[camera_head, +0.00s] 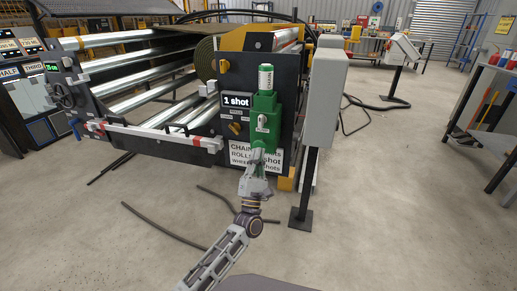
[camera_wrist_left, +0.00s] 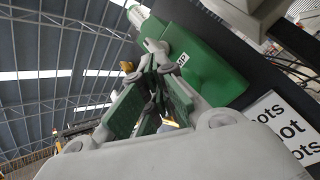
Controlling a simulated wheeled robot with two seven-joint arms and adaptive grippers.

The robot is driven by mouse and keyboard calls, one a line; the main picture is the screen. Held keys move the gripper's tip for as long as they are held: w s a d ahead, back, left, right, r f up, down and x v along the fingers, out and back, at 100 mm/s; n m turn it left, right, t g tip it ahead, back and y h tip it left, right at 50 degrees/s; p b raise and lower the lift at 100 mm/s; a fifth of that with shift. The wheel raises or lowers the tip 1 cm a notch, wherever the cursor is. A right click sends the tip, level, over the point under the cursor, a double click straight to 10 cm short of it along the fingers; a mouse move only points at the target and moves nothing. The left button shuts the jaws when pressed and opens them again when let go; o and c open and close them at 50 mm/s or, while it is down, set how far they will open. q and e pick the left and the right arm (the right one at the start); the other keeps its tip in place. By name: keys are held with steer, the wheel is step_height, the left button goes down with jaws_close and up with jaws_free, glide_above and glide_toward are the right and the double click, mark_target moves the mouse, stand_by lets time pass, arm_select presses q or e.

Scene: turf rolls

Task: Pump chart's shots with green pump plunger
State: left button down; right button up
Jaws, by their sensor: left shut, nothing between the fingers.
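The green pump (camera_head: 266,118) is mounted on the dark end panel of the roller machine, with a pale labelled cylinder (camera_head: 266,78) on top. In the left wrist view its green body (camera_wrist_left: 205,65) fills the upper middle. My left gripper (camera_head: 258,148) is shut and empty at the pump's lower end; I cannot tell whether it touches the plunger. Its fingers (camera_wrist_left: 152,52) converge just in front of the pump. The plunger cannot be told apart clearly. A counter (camera_head: 237,100) reads "1 shot". The white chart (camera_head: 240,157) below is partly hidden by my gripper; one line reads "shot". My right gripper is not in view.
A grey box on a post (camera_head: 325,85) stands just right of the pump. A rail with red ends (camera_head: 160,135) runs across the machine's front. Dark hoses (camera_head: 165,225) lie on the floor. The floor at right is mostly clear.

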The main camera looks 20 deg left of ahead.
arm_select(q)
steer(key=s+p, duration=0.2)
steer(key=s, duration=0.2)
steer(key=shift+s, duration=0.4)
steer(key=shift+a, duration=0.1)
stand_by(0.6)
